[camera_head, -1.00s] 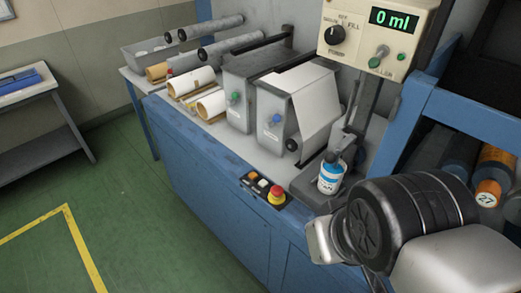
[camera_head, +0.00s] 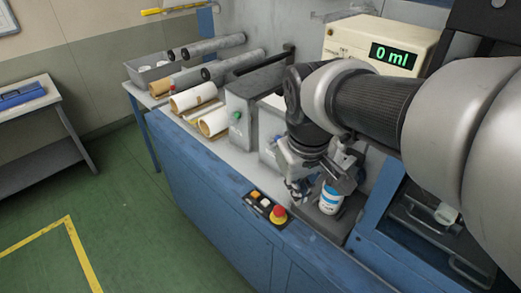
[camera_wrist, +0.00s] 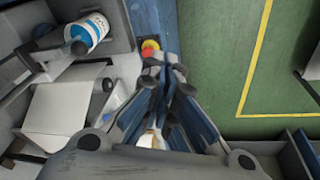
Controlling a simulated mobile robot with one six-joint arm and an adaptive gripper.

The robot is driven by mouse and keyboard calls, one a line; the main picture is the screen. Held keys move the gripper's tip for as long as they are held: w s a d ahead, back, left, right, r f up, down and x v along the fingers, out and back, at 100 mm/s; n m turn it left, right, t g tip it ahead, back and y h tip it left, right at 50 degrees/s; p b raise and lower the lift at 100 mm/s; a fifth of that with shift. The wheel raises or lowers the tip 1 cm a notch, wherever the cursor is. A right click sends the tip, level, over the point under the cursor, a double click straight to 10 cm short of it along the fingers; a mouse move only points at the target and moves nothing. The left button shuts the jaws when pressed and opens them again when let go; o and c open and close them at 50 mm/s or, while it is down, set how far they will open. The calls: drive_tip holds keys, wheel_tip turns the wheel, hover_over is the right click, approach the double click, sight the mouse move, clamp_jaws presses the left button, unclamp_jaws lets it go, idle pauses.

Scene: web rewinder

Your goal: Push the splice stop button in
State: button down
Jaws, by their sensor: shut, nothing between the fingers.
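A small black button panel (camera_head: 248,198) sits on the front edge of the blue bench. It carries a red mushroom button (camera_head: 279,213) on a yellow collar, plus smaller orange and white buttons (camera_head: 260,200). I cannot read labels to tell which is the splice stop. My gripper (camera_head: 298,193) is shut and empty, pointing down above the bench just behind the panel, apart from the buttons as far as I can see. In the wrist view the red button (camera_wrist: 149,51) shows just beyond the fingertips (camera_wrist: 165,72); the fingers hide the rest of the panel.
A cream box (camera_head: 350,40) reads 0 ml. Floor in front is clear.

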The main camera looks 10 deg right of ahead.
drive_tip(key=n+g+p, duration=0.2)
drive_tip(key=p, duration=0.1)
hover_over(279, 212)
drive_tip(key=s+a, duration=0.2)
drive_tip(key=s, duration=0.1)
wheel_tip(279, 212, down, 3)
drive_tip(key=w+a+f+n+g+h+p, duration=0.1)
drive_tip(key=w+f+n+p, duration=0.1)
drive_tip(key=w+f, duration=0.4)
wheel_tip(279, 212, down, 2)
drive_tip(key=shift+w+a, duration=0.25)
drive_tip(key=shift+w, duration=0.05)
drive_tip(key=shift+f, duration=0.1)
drive_tip(key=f+b, duration=0.1)
drive_tip(key=f, duration=0.3)
drive_tip(key=d+f+b, duration=0.1)
drive_tip(key=f, duration=0.4)
drive_tip(key=s+d+f+b, duration=0.1)
drive_tip(key=f+b, duration=0.1)
drive_tip(key=f, duration=0.2)
drive_tip(key=shift+d+f, duration=0.15)
drive_tip(key=shift+f, duration=0.15)
